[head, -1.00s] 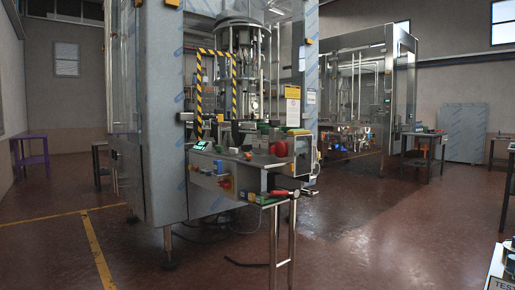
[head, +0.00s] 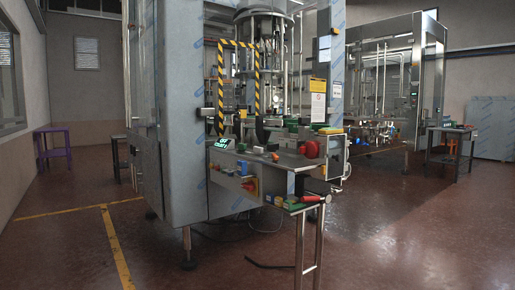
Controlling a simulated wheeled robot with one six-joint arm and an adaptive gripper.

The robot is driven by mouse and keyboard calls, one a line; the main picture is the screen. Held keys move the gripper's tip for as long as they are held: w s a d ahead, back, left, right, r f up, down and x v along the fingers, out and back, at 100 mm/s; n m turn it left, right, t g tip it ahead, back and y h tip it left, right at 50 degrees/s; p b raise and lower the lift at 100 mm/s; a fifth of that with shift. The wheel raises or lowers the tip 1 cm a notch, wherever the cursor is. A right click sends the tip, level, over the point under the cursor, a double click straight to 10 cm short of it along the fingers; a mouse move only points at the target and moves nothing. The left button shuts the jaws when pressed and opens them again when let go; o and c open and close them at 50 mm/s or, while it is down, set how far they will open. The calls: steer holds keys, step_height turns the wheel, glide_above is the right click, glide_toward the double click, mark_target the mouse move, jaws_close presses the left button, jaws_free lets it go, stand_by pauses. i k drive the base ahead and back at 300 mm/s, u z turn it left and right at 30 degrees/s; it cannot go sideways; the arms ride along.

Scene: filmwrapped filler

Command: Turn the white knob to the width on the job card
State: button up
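The filler machine (head: 162,120) stands at the centre, with its work shelf (head: 290,160) at the front. I cannot make out the white knob at this distance. A card with a yellow top (head: 317,86) and a white sheet (head: 318,107) hang on the machine's right front post; their text is too small to read, and I cannot tell whether one is the job card. A lit green display (head: 222,143) stands at the shelf's left end. A red round part (head: 309,149) is near its right end. My gripper is not in view.
A small side shelf with a red-handled tool (head: 316,198) juts out at the front on metal legs. A dark cable (head: 270,265) lies on the floor below. A purple table (head: 54,142) is far left. The red floor (head: 180,275) in front is largely clear.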

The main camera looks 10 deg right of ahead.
mark_target(258, 150)
steer(key=z, duration=1.7)
steer(key=k, duration=0.6)
steer(key=u, duration=1.5)
steer(key=i, duration=0.6)
steer(key=u, duration=0.7)
steer(key=i, duration=0.65)
steer(key=z, duration=0.55)
steer(key=i, duration=0.65)
steer(key=z, duration=0.7)
